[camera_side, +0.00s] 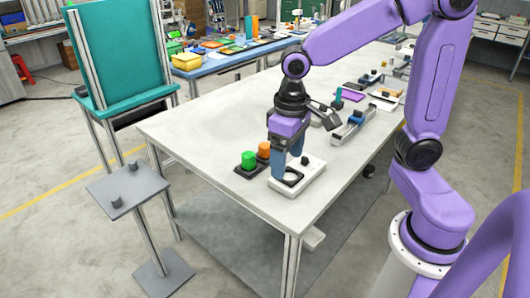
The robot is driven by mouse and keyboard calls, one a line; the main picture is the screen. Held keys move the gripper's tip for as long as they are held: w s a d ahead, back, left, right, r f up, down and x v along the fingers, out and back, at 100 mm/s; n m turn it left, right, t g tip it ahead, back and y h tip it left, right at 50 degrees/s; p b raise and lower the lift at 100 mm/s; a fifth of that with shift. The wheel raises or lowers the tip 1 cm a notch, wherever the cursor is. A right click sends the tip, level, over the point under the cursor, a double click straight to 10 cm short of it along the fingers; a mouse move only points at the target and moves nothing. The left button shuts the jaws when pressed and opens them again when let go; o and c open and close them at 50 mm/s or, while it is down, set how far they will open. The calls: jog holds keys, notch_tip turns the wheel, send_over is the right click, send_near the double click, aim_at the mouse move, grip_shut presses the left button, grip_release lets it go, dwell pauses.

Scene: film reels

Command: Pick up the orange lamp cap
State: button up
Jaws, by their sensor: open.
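The orange lamp cap (264,149) stands upright on a small dark base (242,171), beside a green cap (248,159). Part of the fixture is hidden behind the fingers.
The white table (190,130) is clear on its left side. Behind my gripper stand a grey rail device (352,127), a purple plate (349,95) and other small parts. A grey stand with a small plate (128,190) is left of the table.

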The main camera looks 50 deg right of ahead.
jog(key=w+d+m, duration=0.3)
jog(key=w+m, duration=0.4)
jog(key=w, duration=0.3)
jog(key=m, duration=1.5)
send_over(265, 145)
notch_tip(265, 145, down, 5)
notch_tip(265, 145, down, 17)
jog(key=shift+f, duration=0.1)
jog(key=c, duration=1.1)
